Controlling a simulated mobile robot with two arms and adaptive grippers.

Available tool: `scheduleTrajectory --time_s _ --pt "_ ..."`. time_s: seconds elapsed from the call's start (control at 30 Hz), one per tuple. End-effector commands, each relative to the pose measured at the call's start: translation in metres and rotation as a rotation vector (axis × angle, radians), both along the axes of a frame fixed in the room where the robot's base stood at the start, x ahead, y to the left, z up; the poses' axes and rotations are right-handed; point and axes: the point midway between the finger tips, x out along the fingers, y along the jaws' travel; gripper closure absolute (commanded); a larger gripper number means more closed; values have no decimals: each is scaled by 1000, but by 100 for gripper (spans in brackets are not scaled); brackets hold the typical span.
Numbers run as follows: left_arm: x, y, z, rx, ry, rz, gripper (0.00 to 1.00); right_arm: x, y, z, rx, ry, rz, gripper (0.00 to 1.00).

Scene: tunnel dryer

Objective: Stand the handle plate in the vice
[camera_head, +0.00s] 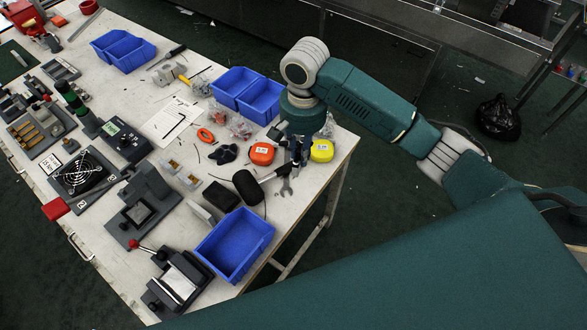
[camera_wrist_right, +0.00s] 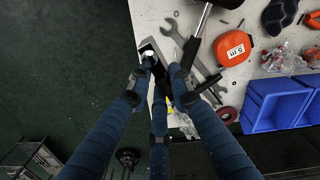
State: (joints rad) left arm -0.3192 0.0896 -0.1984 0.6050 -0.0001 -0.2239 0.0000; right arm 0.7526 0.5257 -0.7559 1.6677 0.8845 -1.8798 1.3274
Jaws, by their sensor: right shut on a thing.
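My right gripper (camera_head: 297,160) is over the right edge of the table, beside the orange tape measure. In the right wrist view my right gripper (camera_wrist_right: 157,75) is shut on a grey and black piece (camera_wrist_right: 150,46), seemingly the handle plate. The fingers hide much of it, and I cannot tell whether it touches the table. What looks like the vice (camera_head: 176,284), a dark block with a pale top and a red-knobbed lever, stands at the near corner of the table. A similar dark fixture (camera_head: 142,212) stands behind it. My left gripper is not in view.
An empty blue bin (camera_head: 237,243) stands right of the vice. A black-headed mallet (camera_head: 247,187) and a wrench (camera_head: 287,187) lie near the right gripper. An orange tape measure (camera_head: 262,153) and a yellow one (camera_head: 322,151) are close by. A fan unit (camera_head: 88,175) stands further left.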

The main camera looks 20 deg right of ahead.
Motion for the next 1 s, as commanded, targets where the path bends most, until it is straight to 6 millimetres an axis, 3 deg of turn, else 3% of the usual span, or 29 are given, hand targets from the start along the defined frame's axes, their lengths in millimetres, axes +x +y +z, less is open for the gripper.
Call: scheduleTrajectory --time_s 0.2,0.4,0.73,1.0 --pt "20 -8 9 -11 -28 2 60 -1 0 -55 -1 3 0 100" --pt "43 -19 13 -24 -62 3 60 0 0 -82 0 -1 2 100" --pt "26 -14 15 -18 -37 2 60 0 0 -122 0 0 2 100" --pt "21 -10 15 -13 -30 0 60 0 0 -127 1 -3 3 100"
